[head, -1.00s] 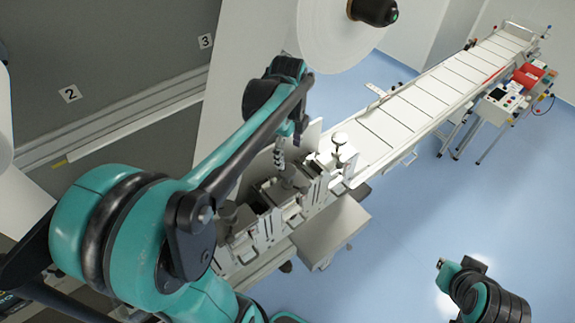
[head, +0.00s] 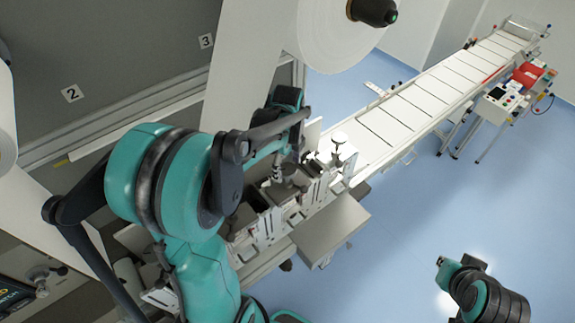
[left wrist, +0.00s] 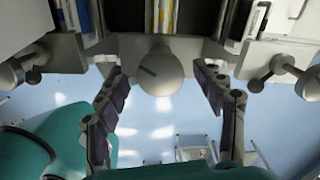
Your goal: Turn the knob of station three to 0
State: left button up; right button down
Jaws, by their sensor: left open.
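A round pale metal knob (left wrist: 160,72) with a dark line on its face shows in the left wrist view, at the machine's front. The line slants from upper left to lower right. My left gripper (left wrist: 162,84) is open, with one finger on each side of the knob and visible gaps to it. In the head view my left gripper (head: 278,170) is at the machine's stations, partly hidden by my arm, and the knob cannot be made out behind it. A "3" label (head: 206,41) is on the back wall.
Metal knobs stand left (left wrist: 22,72) and right (left wrist: 279,68) of the middle one in the wrist view. A grey box (head: 330,228) juts from the machine's front. A white conveyor (head: 415,100) runs to the upper right. Blue floor is clear in front.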

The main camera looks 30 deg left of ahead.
pick_arm(q)
jog(key=c, duration=1.2)
jog(key=shift+o, duration=0.2)
jog(key=shift+n, duration=0.3)
